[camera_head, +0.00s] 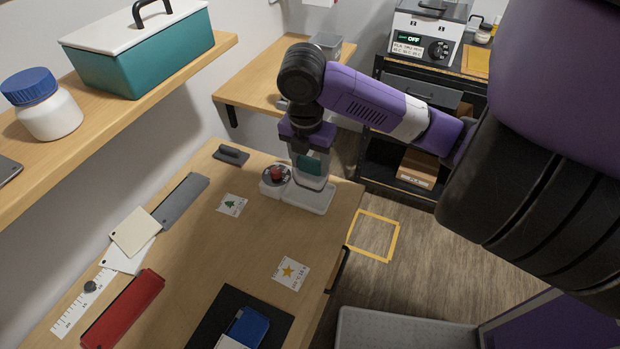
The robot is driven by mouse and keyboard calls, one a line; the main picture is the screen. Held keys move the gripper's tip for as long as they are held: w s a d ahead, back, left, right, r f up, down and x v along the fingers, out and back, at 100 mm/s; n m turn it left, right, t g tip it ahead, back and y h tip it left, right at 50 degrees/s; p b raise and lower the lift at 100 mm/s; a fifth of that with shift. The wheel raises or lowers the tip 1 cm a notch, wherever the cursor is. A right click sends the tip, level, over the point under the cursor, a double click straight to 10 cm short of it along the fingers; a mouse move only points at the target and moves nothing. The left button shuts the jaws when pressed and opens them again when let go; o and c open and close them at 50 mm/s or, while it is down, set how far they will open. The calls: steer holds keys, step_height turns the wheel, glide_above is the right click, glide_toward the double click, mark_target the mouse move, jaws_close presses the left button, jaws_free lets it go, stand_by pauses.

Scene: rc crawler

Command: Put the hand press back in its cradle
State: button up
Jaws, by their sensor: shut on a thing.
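My gripper (311,178) points down at the far right corner of the wooden table. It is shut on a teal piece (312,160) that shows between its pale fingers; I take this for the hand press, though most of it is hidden. Directly below is a pale base plate with rounded corners (318,203), which may be the cradle. From this angle I cannot tell whether the held piece touches the plate or hangs just above it. A red knob on a round dark and white base (276,176) stands close to the left of my gripper.
A dark grey block with a handle (231,154) lies behind left. Star (291,273) and tree (232,205) cards lie flat. A red case (124,308) and a black mat (274,318) with a blue item are nearer. A shelf (80,150) overhangs the left side. Mid-table is clear.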

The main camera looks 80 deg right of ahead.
mark_target(310, 172)
steer(key=shift+f, duration=2.8)
steer(key=shift+b, duration=0.35)
steer(key=shift+f, duration=0.15)
steer(key=o, duration=1.4)
steer(key=shift+c, duration=0.2)
steer(key=r, duration=0.4)
steer(key=a+r, duration=0.1)
steer(key=r, duration=0.3)
steer(key=r+p, duration=0.1)
steer(key=r, duration=0.3)
steer(key=shift+w+a+r, duration=0.15)
steer(key=shift+w+a, duration=0.05)
steer(key=shift+a, duration=0.05)
